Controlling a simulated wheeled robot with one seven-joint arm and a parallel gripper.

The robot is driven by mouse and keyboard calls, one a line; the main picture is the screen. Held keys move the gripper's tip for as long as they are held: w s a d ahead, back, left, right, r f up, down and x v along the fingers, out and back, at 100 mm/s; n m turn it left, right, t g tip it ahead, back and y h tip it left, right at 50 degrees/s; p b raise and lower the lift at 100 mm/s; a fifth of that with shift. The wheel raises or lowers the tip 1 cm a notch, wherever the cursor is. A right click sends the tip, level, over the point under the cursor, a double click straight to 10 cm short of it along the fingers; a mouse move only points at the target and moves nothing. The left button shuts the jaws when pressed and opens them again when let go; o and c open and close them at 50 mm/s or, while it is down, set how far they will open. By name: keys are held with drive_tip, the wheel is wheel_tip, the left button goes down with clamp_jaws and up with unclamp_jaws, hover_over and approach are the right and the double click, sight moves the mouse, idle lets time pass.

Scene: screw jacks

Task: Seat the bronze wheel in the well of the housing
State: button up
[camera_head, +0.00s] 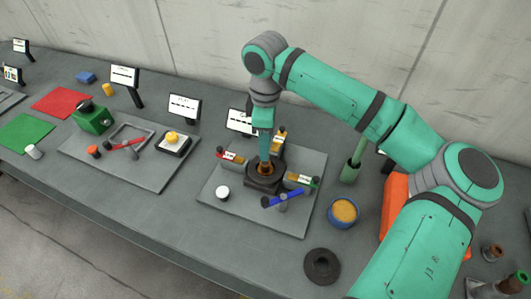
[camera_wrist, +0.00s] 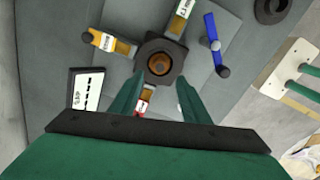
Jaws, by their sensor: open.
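The dark housing (camera_head: 262,184) stands on a grey board, under my gripper (camera_head: 264,157). In the wrist view the housing (camera_wrist: 173,54) is a dark block with a round opening. A bronze-brown round piece, which looks like the bronze wheel (camera_wrist: 159,64), lies in that opening with a dark hole at its centre. A bit of it shows in the head view (camera_head: 264,169). I cannot tell how deep it sits. My gripper (camera_wrist: 160,76) is open, its two green fingers apart on either side of the wheel. I cannot tell whether they touch it.
Labelled coloured pieces surround the housing: orange (camera_wrist: 106,41), yellow (camera_wrist: 180,16), red (camera_wrist: 142,105).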

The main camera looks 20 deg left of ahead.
wheel_tip(320, 180, up, 5)
drive_tip(key=shift+f, duration=0.1)
idle(0.7)
